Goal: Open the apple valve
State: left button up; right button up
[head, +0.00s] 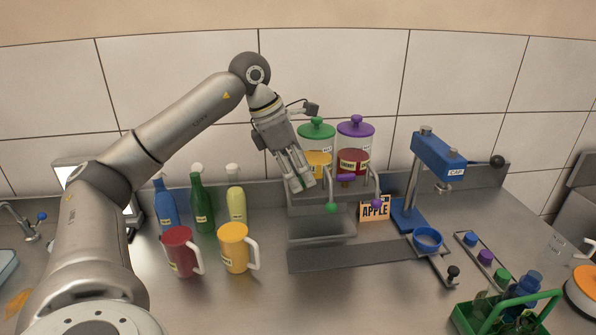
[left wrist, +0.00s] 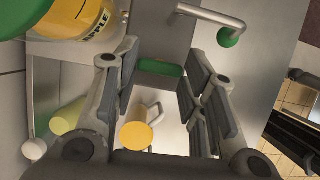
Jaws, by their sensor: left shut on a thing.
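The apple dispenser (head: 318,157) has a green lid and holds orange-yellow liquid; its tank with an APPLE label shows in the left wrist view (left wrist: 88,20). A green valve handle (left wrist: 160,69) sits between the fingertips of my left gripper (left wrist: 157,80) in that view. My left gripper, at the dispenser's front in the head view (head: 303,183), is shut on this handle and hides it there. A green ball (head: 331,208) ends a bent metal rod beside the fingers. My right gripper is not in view.
The purple-lidded dispenser (head: 356,150) with red liquid and a purple handle (head: 346,177) stands close on the right. An orange APPLE card (head: 375,208) and blue capping press (head: 437,160) are further right. Bottles, a red mug (head: 180,252) and yellow mug (head: 233,248) stand left.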

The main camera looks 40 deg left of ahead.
pick_arm(q)
jog(key=o, duration=1)
jog(key=shift+r, duration=0.15)
jog(key=v, duration=1.1)
jog(key=shift+s+a+r, duration=0.1)
jog(key=shift+s+r, duration=0.15)
jog(key=shift+r, duration=0.1)
jog(key=shift+f, duration=0.1)
